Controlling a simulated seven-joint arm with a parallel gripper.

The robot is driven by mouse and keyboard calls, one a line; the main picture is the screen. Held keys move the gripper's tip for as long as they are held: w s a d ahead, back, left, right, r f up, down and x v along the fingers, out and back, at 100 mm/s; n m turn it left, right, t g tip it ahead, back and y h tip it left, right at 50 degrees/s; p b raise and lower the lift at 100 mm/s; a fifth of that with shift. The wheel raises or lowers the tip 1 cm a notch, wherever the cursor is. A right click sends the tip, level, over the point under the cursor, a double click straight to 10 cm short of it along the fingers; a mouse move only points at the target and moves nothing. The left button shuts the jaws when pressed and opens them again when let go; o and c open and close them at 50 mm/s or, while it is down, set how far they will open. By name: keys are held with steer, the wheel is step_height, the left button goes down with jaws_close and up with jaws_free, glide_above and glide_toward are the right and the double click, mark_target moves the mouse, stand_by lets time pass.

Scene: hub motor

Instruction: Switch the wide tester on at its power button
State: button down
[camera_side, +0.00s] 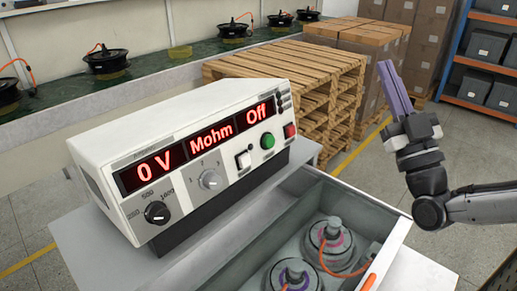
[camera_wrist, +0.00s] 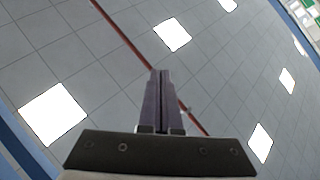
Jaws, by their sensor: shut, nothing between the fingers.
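The wide tester (camera_side: 178,120) is a white box on a bench in the side view, its front panel facing the camera. Its red displays read "0 V", "Mohm" and "Off". The panel carries a white switch (camera_side: 243,160), a green button (camera_side: 268,141) and a red button (camera_side: 290,131); I cannot tell from labels which is the power button. A black knob (camera_side: 157,212) and a grey knob (camera_side: 210,179) sit to their left. My gripper (camera_side: 385,66) is well to the right of the tester, purple fingers pointing up, shut and empty. Its closed fingers (camera_wrist: 160,72) also show in the wrist view.
A grey open box (camera_side: 375,215) with hub motors and orange cables stands in front of the tester. Wooden pallets (camera_side: 300,85) and cartons (camera_side: 360,40) stand behind. Open air separates my gripper from the tester.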

mark_target(244, 160)
steer(key=s+a+f+n+g+y, duration=0.2)
steer(key=a+f, duration=0.5)
steer(key=f, duration=0.1)
steer(key=s+a+f+n+g+y, duration=0.2)
steer(key=s+a+f+y, duration=0.1)
steer(key=a+f, duration=0.4)
step_height(244, 160, down, 3)
steer(key=shift+a+r+g+y, duration=0.2)
steer(key=shift+a+g+y, duration=0.1)
steer(key=shift+a, duration=0.1)
steer(key=w+a+f, duration=0.2)
steer(key=w+a, duration=0.4)
steer(key=shift+f, duration=0.1)
stand_by(1.4)
steer(key=shift+w+a, duration=0.25)
steer(key=shift+a, duration=0.05)
